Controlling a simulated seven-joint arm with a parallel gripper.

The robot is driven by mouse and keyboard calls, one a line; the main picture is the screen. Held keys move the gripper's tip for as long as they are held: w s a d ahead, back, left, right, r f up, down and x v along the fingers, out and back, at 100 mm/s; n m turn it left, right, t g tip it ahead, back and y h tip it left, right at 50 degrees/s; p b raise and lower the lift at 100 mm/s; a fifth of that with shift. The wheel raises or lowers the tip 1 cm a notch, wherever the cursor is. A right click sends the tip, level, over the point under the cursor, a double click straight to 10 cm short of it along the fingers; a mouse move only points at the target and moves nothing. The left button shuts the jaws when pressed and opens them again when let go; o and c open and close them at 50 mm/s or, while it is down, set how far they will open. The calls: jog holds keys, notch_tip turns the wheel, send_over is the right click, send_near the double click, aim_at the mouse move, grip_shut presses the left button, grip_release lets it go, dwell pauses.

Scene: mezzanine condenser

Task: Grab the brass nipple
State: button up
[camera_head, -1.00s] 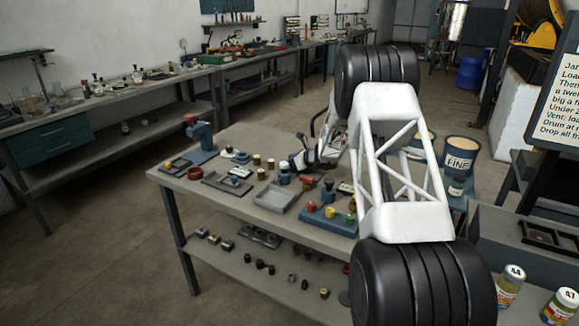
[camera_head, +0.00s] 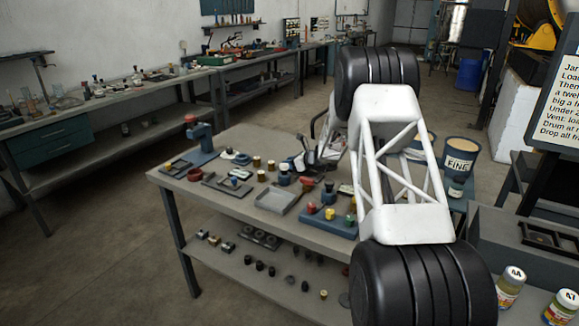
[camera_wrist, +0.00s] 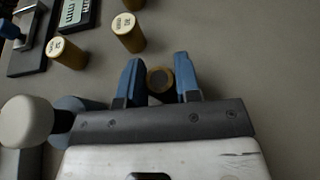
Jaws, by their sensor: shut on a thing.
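My gripper (camera_wrist: 160,82) has its two blue fingers shut on a short brass nipple (camera_wrist: 160,76), a round brass piece with a dark round end facing the wrist camera. I cannot tell whether it touches the bench. In the head view my gripper (camera_head: 307,163) is small above the middle of the bench, and the held piece cannot be made out. Brass cylinders with pale marked tops stand apart from the fingers in the wrist view, one (camera_wrist: 128,33) ahead and one (camera_wrist: 68,53) to the left.
The grey bench (camera_head: 237,206) bears a shallow grey tray (camera_head: 277,202), a blue block with coloured knobs (camera_head: 327,218) and a blue press-like tool (camera_head: 200,140). A white-knobbed item (camera_wrist: 27,121) stands left of my gripper in the wrist view. Bare surface lies to its right.

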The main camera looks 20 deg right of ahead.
jog(key=shift+r, duration=0.1)
jog(key=shift+r, duration=4.9)
